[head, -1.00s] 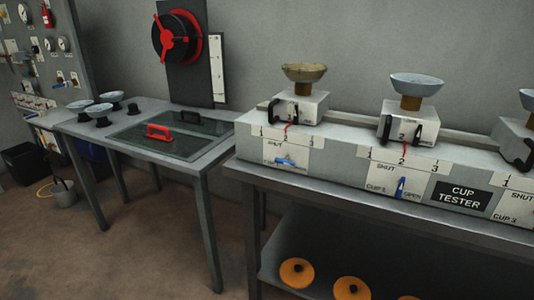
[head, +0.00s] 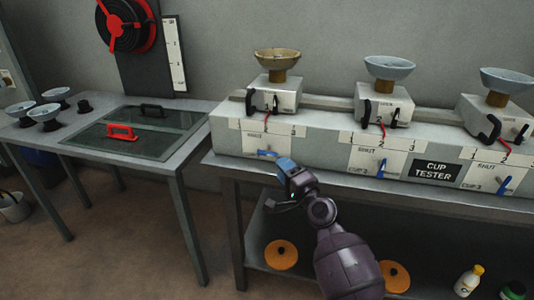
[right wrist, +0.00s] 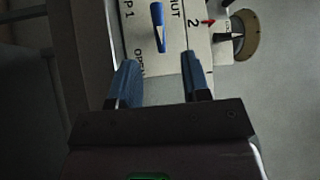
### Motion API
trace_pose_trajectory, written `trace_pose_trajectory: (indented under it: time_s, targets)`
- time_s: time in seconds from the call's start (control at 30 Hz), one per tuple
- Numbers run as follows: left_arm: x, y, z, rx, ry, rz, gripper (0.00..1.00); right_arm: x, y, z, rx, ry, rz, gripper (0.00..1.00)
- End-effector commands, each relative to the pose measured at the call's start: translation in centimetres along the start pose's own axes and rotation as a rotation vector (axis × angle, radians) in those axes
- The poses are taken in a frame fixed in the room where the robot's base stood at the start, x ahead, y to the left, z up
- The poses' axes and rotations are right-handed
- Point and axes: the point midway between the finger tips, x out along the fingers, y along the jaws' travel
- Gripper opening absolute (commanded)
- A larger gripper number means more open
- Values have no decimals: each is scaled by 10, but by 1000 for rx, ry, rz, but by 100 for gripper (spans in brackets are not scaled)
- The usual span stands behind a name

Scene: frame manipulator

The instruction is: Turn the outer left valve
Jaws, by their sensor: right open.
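The outer left valve is a small blue lever (head: 267,153) on the white plate at the left end of the cup tester's front. It lies roughly level, near the SHUT label. In the right wrist view the lever (right wrist: 158,27) shows beyond the fingertips, between their lines, with OPEN and SHUT print around it. My right gripper (head: 286,164) is just in front of and to the right of the lever, in the head view. Its blue fingers (right wrist: 160,62) are apart and nothing is between them; they look short of the lever. My left gripper is not in view.
The middle valve (head: 382,168) and right valve (head: 504,184) have steeper blue levers. Cups on blocks, such as the brown cup (head: 278,56), stand above. Orange discs (head: 281,254) and bottles (head: 468,281) are on the lower shelf. A side table (head: 196,148) stands at left.

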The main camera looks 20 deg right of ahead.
Motion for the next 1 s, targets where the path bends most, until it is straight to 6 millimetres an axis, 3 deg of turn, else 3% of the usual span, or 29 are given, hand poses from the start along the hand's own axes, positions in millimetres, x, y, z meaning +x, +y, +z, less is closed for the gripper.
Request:
trace_pose_trajectory:
  time_s: [0.3,0.5,1.0]
  targets:
    - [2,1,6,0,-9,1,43,50,2,1,0,-1,1,43]
    - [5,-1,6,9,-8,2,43,71,2,1,-1,-1,2,43]
    - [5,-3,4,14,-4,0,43,81,0,0,-3,0,1,42]
